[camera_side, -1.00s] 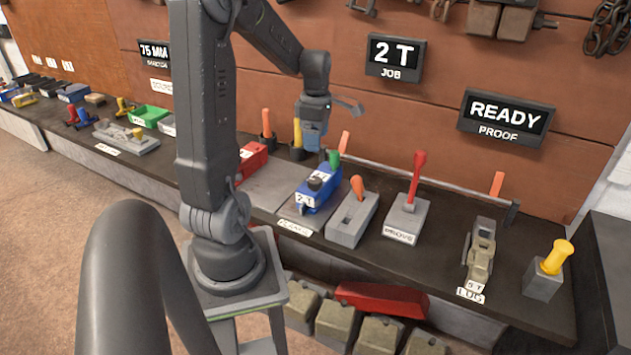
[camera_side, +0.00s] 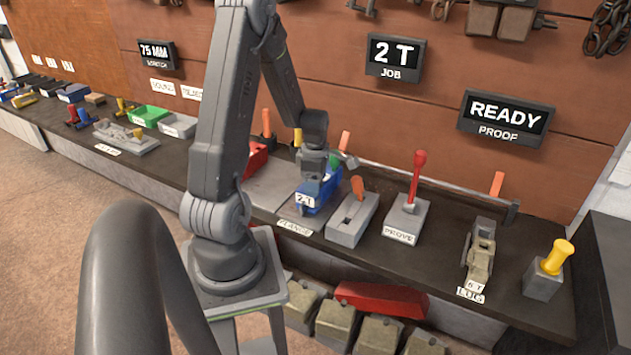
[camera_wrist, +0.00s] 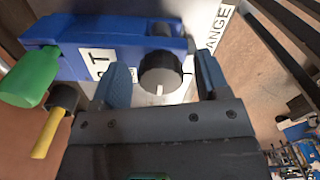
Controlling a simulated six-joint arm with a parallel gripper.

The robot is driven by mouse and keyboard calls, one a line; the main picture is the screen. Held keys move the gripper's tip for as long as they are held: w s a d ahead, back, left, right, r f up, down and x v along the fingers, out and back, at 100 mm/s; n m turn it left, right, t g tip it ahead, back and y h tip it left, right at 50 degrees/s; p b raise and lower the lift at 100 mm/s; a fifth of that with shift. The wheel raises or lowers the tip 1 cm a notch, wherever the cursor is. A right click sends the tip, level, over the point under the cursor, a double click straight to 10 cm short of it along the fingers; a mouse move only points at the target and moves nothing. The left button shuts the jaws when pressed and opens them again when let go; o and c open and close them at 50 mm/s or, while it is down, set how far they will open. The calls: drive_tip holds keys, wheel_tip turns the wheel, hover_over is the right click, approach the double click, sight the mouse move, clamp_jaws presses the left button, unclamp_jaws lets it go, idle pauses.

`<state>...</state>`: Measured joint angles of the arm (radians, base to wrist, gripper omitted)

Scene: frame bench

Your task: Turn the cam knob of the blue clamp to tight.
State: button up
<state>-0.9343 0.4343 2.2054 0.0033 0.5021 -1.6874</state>
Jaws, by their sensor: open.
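The blue clamp (camera_side: 325,191) sits on a grey plate on the bench, with a "2 T" label on its side. In the wrist view the blue clamp (camera_wrist: 130,42) runs across the top, and its dark round cam knob (camera_wrist: 161,74) shows a pale mark pointing toward the bottom of the picture. My gripper (camera_wrist: 158,80) is open, with one blue finger on each side of the knob. I cannot tell whether the fingers touch it. In the side view my gripper (camera_side: 316,178) is low over the clamp and hides the knob.
A green handle (camera_wrist: 30,75) shows beside the clamp in the wrist view. A grey slotted block (camera_side: 351,220) with an orange lever and a grey block with a red lever (camera_side: 406,218) stand to the right. A red block (camera_side: 256,158) is left, behind my arm.

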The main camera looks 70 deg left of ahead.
drive_tip(key=c, duration=0.9)
drive_tip(key=shift+c, duration=0.2)
